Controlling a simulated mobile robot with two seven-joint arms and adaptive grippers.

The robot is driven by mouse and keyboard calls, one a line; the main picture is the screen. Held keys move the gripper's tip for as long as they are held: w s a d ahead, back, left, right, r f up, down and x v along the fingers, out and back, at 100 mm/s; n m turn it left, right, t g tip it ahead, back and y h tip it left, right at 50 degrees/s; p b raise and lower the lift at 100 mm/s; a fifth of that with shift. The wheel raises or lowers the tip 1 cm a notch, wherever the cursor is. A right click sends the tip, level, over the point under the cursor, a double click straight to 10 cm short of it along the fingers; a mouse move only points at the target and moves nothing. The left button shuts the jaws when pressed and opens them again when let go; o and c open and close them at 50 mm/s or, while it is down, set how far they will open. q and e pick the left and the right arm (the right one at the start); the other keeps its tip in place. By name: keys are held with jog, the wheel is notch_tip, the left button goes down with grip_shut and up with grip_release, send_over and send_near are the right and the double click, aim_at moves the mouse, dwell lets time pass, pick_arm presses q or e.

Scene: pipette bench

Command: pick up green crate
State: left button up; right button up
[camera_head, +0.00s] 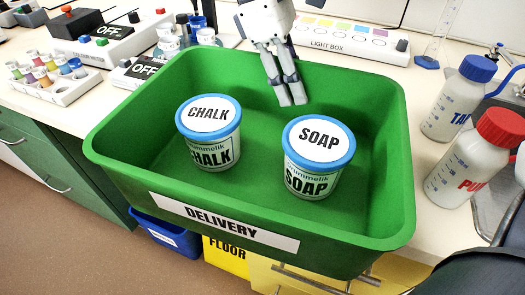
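The green crate (130,170) fills the middle of the head view, with a white DELIVERY label on its near wall. Its front overlaps the bench's front edge in the picture; I cannot tell how its base is supported. Inside stand two upright tubs with blue-rimmed lids, the CHALK tub (209,135) and the SOAP tub (317,158). My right gripper (291,98) points down from the top, in front of the crate's far wall. Its fingers lie side by side, close together, with nothing visible between them. Contact with the far rim cannot be judged. My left gripper is not in view.
Behind the crate is a light box (345,38). At the right stand a blue-capped bottle (458,98) and a red-capped bottle (474,158). At the left are a rack of small bottles (52,80) and switch boxes. Blue and yellow bins (168,236) sit below.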

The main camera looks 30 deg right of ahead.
jog(key=shift+s+f, duration=0.1)
jog(key=c, duration=0.6)
grip_shut()
